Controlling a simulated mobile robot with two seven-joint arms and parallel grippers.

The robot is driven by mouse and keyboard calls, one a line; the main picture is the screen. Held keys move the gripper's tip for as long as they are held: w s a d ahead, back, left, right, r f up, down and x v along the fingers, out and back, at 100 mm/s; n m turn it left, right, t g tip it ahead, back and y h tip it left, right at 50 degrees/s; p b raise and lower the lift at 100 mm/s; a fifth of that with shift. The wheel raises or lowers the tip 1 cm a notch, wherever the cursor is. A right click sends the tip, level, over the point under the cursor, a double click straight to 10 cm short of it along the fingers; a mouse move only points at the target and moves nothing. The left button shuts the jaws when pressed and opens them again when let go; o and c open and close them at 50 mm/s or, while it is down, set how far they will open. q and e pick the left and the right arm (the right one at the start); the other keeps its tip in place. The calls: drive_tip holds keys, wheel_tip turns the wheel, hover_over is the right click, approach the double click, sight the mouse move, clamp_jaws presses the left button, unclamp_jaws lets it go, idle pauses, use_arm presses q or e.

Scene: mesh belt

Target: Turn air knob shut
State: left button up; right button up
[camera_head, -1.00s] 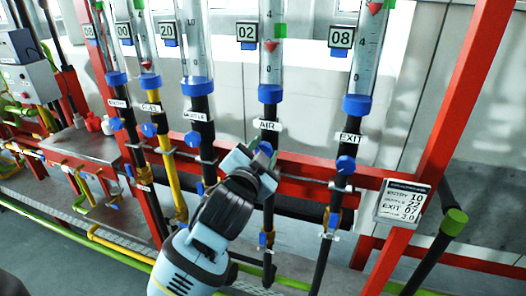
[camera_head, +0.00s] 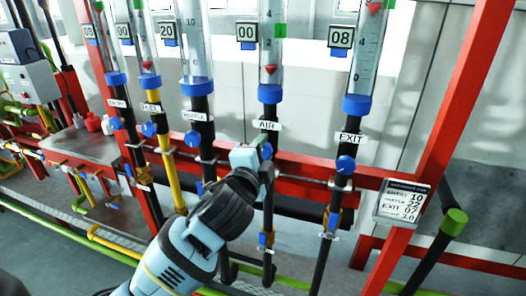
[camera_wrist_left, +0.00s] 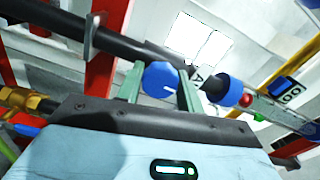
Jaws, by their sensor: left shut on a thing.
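The blue air knob (camera_wrist_left: 162,76) sits on the black pipe under the AIR label (camera_head: 267,125). My left gripper (camera_wrist_left: 163,85) is shut on the knob, with one green finger on each side of it in the left wrist view. In the head view the left gripper (camera_head: 259,157) hides most of the knob. The air display (camera_head: 247,32) reads 00, and the red float (camera_head: 270,69) is low in the clear air tube (camera_head: 271,45). My right gripper is in neither view.
The exit pipe with its blue knob (camera_head: 346,165) stands to the right, and several other labelled pipes stand to the left. A red crossbar (camera_head: 305,168) runs behind the pipes. A small readout board (camera_head: 403,203) hangs at the right.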

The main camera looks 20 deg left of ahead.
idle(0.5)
use_arm(q)
drive_tip(key=o, duration=1)
drive_tip(key=s, duration=0.8)
drive_tip(key=shift+a, duration=0.15)
drive_tip(key=shift+w, duration=0.1)
